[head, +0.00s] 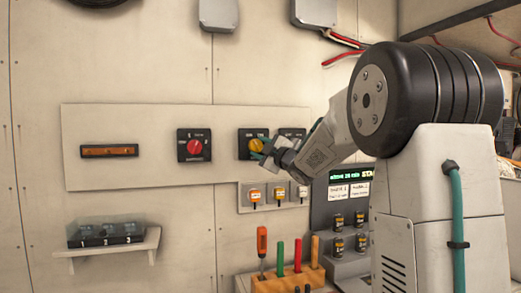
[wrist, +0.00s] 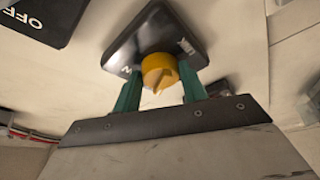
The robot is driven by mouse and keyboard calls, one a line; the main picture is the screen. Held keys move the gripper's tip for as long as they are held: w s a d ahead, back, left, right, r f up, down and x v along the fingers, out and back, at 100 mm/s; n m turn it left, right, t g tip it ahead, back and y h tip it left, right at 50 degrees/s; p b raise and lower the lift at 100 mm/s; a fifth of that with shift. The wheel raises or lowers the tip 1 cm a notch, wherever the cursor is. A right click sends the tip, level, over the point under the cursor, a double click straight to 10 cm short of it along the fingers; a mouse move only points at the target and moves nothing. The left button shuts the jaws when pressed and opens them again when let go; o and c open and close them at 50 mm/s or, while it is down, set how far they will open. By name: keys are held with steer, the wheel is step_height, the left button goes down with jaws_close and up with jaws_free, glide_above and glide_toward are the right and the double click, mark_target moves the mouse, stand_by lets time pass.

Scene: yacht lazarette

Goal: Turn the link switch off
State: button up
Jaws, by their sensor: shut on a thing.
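A yellow rotary knob (head: 255,146) sits on a black square plate (head: 244,136) on the wall panel. It also shows in the wrist view (wrist: 160,70), where the plate's lettering is mostly too blurred to read. My gripper (head: 262,151) reaches it from the right. Its green fingers stand on either side of the knob in the wrist view and are shut on it. The fingers and my wrist partly cover the knob and plate in the head view. I cannot read which position the knob points to.
A red rotary switch (head: 194,147) is to the left, and another black plate (head: 292,133) is close on the right. Small orange-yellow switches (head: 255,195) are below. A wooden rack (head: 290,283) holds upright coloured-handled tools. A display panel (head: 350,177) stands at right.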

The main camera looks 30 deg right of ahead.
stand_by(0.4)
steer(key=o, duration=1)
steer(key=shift+s, duration=0.1)
steer(key=v, duration=0.7)
steer(key=shift+s, duration=0.35)
steer(key=shift+f, duration=0.1)
